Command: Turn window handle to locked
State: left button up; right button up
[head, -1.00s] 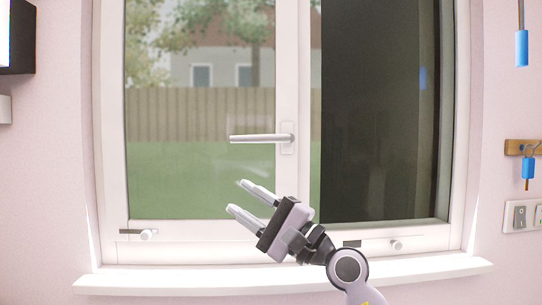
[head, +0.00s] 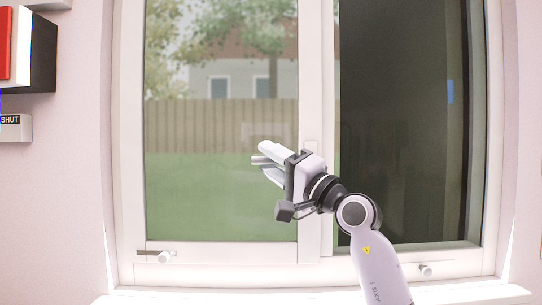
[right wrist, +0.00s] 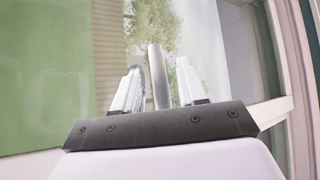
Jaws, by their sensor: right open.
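The window handle (head: 257,160) is a silver lever on the white window frame (head: 312,215). In the right wrist view the handle (right wrist: 158,72) stands as a grey bar between the two fingers. My right gripper (head: 266,158) is open, with one finger above and one below the lever. I cannot tell whether either finger touches it. It also shows in the right wrist view (right wrist: 158,95). My left gripper is out of view.
A dark-sided box (head: 38,52) with a red item and a grey plate (head: 15,128) reading "SHUT" are on the left wall. Window stays (head: 165,256) and (head: 425,270) are low on the frame. The white sill (head: 480,292) runs below.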

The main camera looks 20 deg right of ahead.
jog(key=shift+w+a, duration=0.15)
jog(key=shift+w, duration=0.05)
grip_shut()
